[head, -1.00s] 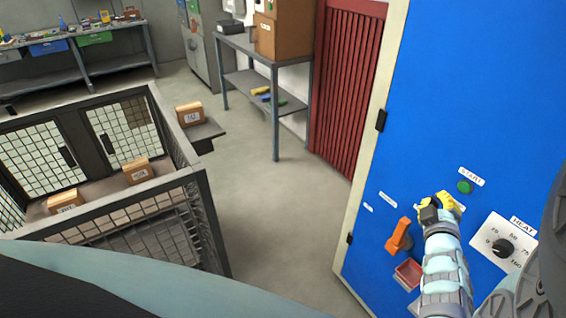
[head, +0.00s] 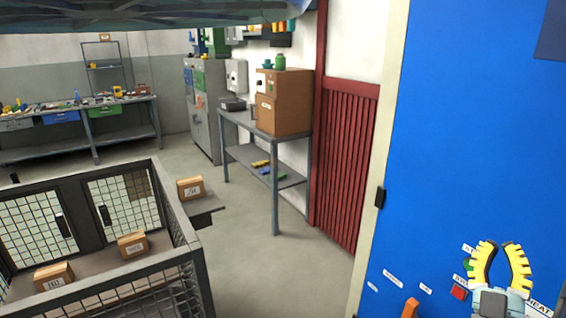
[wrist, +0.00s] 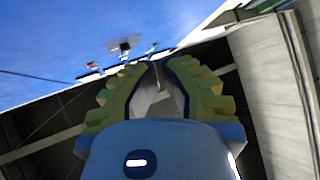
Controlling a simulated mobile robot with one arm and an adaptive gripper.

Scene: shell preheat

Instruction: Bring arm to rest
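My gripper (head: 500,248) is at the lower right of the head view, in front of the blue panel (head: 470,130). Its two yellow fingers point up with a clear gap between them, and nothing is held. In the wrist view my gripper (wrist: 160,68) also shows spread fingers with no object between them. A red button (head: 459,292) shows just left of the gripper. The green button is mostly hidden behind a finger. An orange handle (head: 410,308) is cut off by the bottom edge. The HEAT label (head: 540,306) is partly visible; its dial is out of view.
A mesh cage (head: 185,235) with boxes stands at the lower left. A grey table (head: 240,122) with stacked cartons (head: 283,110) stands beside the red ribbed door (head: 345,165). A workbench (head: 125,103) is at the far left. The floor (head: 255,260) between cage and panel is clear.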

